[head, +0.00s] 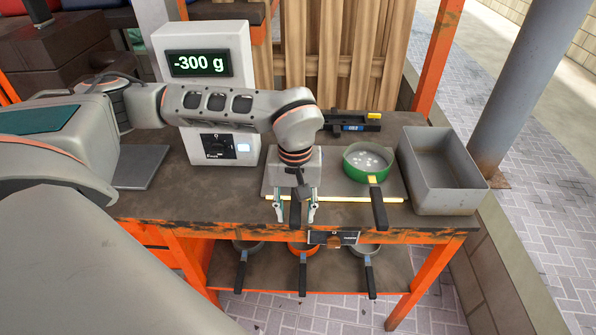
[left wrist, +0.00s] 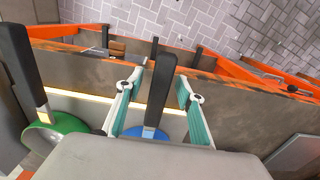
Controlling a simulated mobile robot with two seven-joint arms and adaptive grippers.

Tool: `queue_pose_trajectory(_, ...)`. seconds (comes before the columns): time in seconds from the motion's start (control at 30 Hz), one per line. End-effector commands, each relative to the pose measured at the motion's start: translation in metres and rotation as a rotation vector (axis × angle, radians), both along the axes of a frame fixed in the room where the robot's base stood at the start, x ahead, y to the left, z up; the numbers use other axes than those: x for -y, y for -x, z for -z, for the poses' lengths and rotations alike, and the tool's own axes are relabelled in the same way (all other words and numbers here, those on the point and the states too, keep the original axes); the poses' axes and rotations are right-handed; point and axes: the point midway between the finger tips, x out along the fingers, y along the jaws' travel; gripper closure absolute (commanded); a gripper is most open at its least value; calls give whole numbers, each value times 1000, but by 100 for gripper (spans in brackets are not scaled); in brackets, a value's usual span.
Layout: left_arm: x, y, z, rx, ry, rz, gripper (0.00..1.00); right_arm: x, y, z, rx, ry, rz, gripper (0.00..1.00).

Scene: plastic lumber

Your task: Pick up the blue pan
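The blue pan (left wrist: 148,133) shows in the left wrist view as a strip of blue at the bottom edge; most of its body is hidden by my gripper's housing. Its black handle (left wrist: 160,90) points away toward the table's front edge. My left gripper (head: 296,217) points down over the front of the table in the head view, hiding the pan's body. Its fingers (left wrist: 160,85) are open, one on each side of the handle, with a gap visible on both sides. My right gripper is in neither view.
A green pan (head: 354,162) sits just right of my gripper on the grey plate (head: 335,184). A grey bin (head: 437,203) stands at the table's right end. A white scale (head: 235,50) reading -300 g stands behind left. Several pans (head: 303,249) lie on the lower shelf.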

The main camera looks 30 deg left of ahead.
Motion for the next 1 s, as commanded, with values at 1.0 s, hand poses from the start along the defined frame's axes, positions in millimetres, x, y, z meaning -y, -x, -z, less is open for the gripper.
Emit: queue_pose_trajectory(1.0,1,-3,-56,11,1,1,100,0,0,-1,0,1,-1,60)
